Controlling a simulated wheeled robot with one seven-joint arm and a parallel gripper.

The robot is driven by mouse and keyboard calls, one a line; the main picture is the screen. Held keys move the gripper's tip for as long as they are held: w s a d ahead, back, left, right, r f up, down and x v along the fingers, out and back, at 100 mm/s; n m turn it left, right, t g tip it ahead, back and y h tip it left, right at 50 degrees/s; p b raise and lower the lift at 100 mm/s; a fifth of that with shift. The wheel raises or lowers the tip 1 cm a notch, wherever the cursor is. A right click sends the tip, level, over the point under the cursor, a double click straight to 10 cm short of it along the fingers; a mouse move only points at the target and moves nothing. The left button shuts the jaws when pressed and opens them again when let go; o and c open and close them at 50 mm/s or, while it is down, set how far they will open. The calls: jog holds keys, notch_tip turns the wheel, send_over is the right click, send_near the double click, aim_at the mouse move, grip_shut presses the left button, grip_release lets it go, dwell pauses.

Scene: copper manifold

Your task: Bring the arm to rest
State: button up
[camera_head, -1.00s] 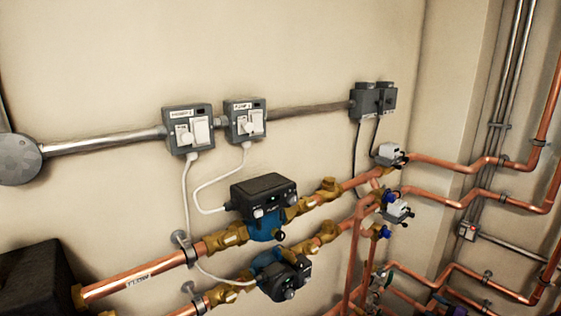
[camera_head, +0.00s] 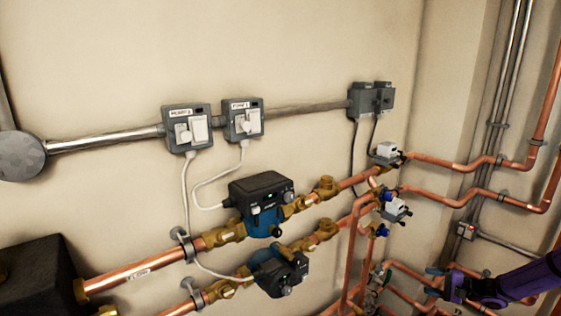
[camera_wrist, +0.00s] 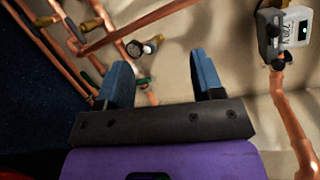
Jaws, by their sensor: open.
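My purple arm (camera_head: 525,281) reaches in from the lower right of the head view. My gripper (camera_head: 432,281) is at its end, in front of the lower copper pipes. In the wrist view my gripper (camera_wrist: 160,82) shows two blue fingers spread apart with nothing between them. Beyond the fingers are the pale wall and copper pipework. I cannot tell the exact gap between the fingertips and the pipes.
Copper pipes (camera_head: 450,162) run along the wall. Two pumps, an upper (camera_head: 262,203) and a lower one (camera_head: 277,271), sit on brass-fitted lines. White valve actuators (camera_head: 388,153) stand near the corner; one shows close in the wrist view (camera_wrist: 289,30). Switch boxes (camera_head: 187,130) hang above.

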jog(key=s+a+r+n+g+h, duration=0.25)
jog(key=s+a+r, duration=0.2)
jog(key=r, duration=0.75)
jog(key=s+a+r+n+g+h, duration=0.25)
jog(key=a+r, duration=0.35)
jog(key=r, duration=0.5)
jog(key=s+a+r+n+g+h, duration=0.25)
jog(key=s+a+r, duration=0.2)
jog(key=r, duration=0.75)
jog(key=s+a+r+n+t+h, duration=0.15)
jog(key=s+a+r+h, duration=0.35)
jog(key=s+r, duration=0.7)
jog(key=s+r+n+t, duration=0.1)
jog(key=s+r+t, duration=0.1)
jog(key=s, duration=1.3)
jog(key=shift+s+a+r+t+h, duration=0.2)
jog(key=shift+a+r+t+h, duration=0.1)
jog(key=shift+a+h, duration=0.1)
